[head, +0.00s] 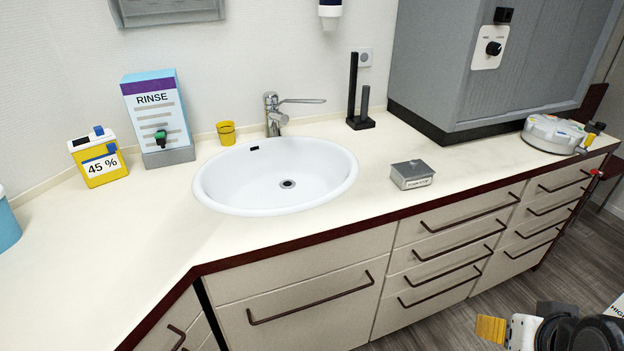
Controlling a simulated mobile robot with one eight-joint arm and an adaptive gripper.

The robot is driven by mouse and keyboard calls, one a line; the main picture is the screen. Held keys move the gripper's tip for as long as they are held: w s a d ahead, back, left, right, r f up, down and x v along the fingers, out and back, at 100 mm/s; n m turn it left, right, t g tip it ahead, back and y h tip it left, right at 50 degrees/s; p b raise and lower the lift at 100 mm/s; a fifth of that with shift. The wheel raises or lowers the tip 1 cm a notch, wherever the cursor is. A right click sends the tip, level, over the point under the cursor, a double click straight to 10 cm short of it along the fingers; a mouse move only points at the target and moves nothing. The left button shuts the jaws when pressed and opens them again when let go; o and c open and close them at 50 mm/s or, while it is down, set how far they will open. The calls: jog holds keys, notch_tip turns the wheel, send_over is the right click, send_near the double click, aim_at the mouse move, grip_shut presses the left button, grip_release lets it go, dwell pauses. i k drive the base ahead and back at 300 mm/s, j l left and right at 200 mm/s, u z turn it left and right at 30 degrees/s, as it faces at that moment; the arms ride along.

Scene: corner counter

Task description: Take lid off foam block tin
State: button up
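The foam block tin (412,183) is a small grey box with a white label on its front. It stands on the counter to the right of the sink, near the front edge. Its grey lid (409,168) is on top, with a small dark piece on it. What is inside is hidden. Part of my arm's end, with a yellow pad and white and black parts, shows at the bottom right, cut off by the frame. It is well apart from the tin, and I cannot make out its fingers.
The sink (210,193) with its tap (272,112) lies left of the tin. A black stand (361,122) and a large grey cabinet (455,85) are behind. A round grey device (545,135) sits far right. The counter around the tin is clear.

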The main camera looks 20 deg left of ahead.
aim_at(413, 169)
jog(key=u, duration=0.35)
jog(key=i+l+u, duration=0.1)
jog(key=i, duration=0.35)
jog(key=i+l+u, duration=0.15)
jog(key=i+l, duration=0.15)
jog(key=i, duration=0.15)
jog(key=i+l+u, duration=0.1)
jog(key=i+l, duration=0.2)
jog(key=i, duration=0.1)
